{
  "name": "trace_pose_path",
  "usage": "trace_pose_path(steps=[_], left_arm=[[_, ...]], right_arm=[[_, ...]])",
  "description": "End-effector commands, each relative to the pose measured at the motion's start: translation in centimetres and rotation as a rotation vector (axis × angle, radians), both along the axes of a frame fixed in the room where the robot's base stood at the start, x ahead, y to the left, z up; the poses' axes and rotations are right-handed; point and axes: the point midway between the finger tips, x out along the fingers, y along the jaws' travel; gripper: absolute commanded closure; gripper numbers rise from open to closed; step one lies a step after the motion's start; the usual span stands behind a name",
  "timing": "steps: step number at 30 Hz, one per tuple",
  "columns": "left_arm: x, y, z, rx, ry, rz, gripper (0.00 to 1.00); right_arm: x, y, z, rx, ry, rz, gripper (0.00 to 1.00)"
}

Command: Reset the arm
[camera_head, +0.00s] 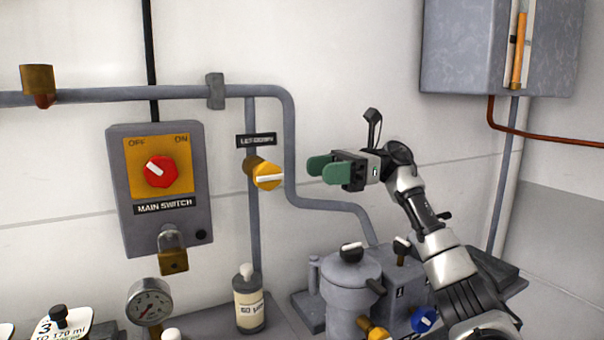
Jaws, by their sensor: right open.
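My right arm comes in from the lower right. Its gripper (326,166) with green fingertips is open and empty, pointing left in front of the wall. The fingertips are just right of a yellow round valve knob (266,175) with a white bar, on a vertical grey pipe, and look apart from it. A dark label (256,140) sits above that knob; its text is hard to read. My left gripper does not show.
A grey main switch box (123,190) with a red knob (160,171) and a padlock (172,252) is on the wall at left. Below stand a gauge (149,303), a bottle (249,300) and a grey pot-like vessel (350,285). A grey cabinet (465,45) hangs upper right.

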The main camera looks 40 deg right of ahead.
Motion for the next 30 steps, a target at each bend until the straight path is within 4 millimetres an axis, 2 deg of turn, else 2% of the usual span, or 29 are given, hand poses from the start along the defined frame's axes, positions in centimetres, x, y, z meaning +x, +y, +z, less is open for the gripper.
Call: trace_pose_path(steps=[6, 22, 25, 30], left_arm=[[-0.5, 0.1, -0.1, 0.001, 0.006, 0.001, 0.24], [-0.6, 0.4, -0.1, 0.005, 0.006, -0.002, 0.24], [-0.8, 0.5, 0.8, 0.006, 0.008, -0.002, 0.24], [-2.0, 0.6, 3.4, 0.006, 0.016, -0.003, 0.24]], right_arm=[[-0.4, -1.3, 0.0, 0.0, -0.002, 0.0, 0.47], [-0.3, -1.3, 0.1, 0.0, -0.001, 0.0, 0.47], [-0.3, -1.3, 1.1, 0.0, -0.002, 0.0, 0.47], [-0.3, -1.3, 4.4, 0.0, -0.002, 0.0, 0.47]])
